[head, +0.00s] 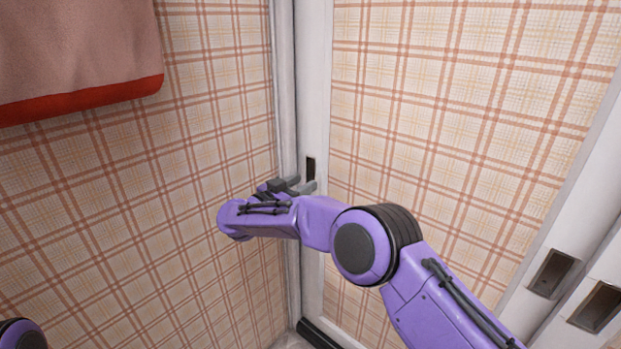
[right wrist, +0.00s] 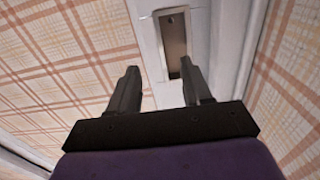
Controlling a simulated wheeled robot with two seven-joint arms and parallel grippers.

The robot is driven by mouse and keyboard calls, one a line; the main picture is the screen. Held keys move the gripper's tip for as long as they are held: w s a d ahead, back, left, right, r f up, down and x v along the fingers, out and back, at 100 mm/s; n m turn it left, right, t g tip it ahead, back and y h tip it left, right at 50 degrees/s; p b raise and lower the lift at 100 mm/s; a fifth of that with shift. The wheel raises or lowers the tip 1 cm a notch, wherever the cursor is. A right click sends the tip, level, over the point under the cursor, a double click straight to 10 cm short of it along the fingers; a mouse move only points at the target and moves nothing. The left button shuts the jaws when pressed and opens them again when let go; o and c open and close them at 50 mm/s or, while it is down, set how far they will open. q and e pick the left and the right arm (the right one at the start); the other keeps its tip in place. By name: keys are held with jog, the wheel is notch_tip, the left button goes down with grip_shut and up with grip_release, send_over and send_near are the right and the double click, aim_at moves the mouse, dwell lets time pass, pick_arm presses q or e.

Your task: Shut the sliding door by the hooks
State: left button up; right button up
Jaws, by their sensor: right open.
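The sliding door (head: 440,100) is a plaid panel in a white frame, with its left stile by the wall corner. A narrow dark recessed pull (head: 311,168) sits in that stile; it also shows in the right wrist view (right wrist: 174,40). My right gripper (head: 301,186) is open and empty just below the pull in the head view. In the right wrist view its fingers (right wrist: 160,82) are apart, one overlapping the recess's lower end; I cannot tell whether it touches. No hooks show. My left gripper is out of view.
A pink cloth with a red border (head: 80,60) hangs on the left wall. Two more recessed pulls, one (head: 553,273) and another (head: 597,306), are in white stiles at right. A white jamb (head: 283,100) borders the door's left side.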

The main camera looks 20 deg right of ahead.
jog(key=v, duration=0.6)
